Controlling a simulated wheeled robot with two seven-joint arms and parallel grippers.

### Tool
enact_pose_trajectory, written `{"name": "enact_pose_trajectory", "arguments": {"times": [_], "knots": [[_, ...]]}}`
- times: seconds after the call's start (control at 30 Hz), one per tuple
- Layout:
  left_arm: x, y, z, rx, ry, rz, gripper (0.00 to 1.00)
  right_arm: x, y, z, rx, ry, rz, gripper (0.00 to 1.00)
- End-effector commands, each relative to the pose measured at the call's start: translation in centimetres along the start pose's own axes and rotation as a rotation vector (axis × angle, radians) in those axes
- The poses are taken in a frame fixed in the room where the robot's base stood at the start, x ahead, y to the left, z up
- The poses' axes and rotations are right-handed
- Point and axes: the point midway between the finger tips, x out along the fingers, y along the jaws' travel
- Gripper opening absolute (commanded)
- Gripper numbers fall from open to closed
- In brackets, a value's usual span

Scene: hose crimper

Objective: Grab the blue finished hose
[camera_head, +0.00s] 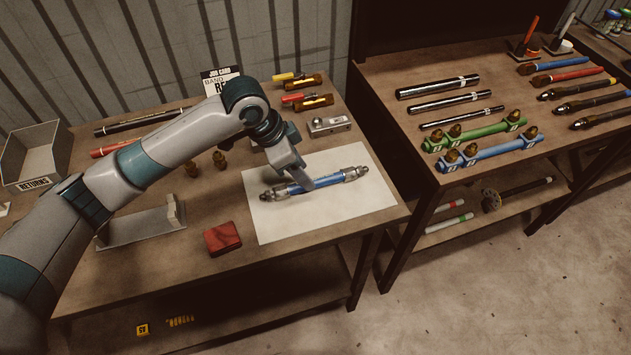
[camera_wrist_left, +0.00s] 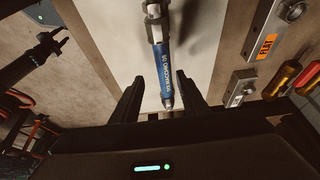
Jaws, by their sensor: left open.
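The blue finished hose (camera_head: 318,183) has silver end fittings and lies on a white sheet (camera_head: 350,213) on the left bench. In the left wrist view the hose (camera_wrist_left: 161,62) runs lengthwise, its near metal end between my fingers. My left gripper (camera_head: 303,182) is low over the hose, left of its middle, and hides part of it. In the wrist view the left gripper (camera_wrist_left: 158,79) is open, one finger on each side of the hose, with visible gaps. Whether the fingers reach down past the hose is unclear. My right gripper is not in view.
Small tools (camera_head: 310,102) lie behind the sheet. The right bench (camera_head: 400,75) holds metal tubes, green and blue racks and coloured hoses.

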Motion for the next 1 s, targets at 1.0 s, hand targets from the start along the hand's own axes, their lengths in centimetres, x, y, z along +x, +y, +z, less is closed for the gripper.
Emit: {"name": "enact_pose_trajectory", "arguments": {"times": [1.0], "knots": [[5.2,-0.7,0.0,0.001,0.000,0.000,0.41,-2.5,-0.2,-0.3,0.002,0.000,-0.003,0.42]]}}
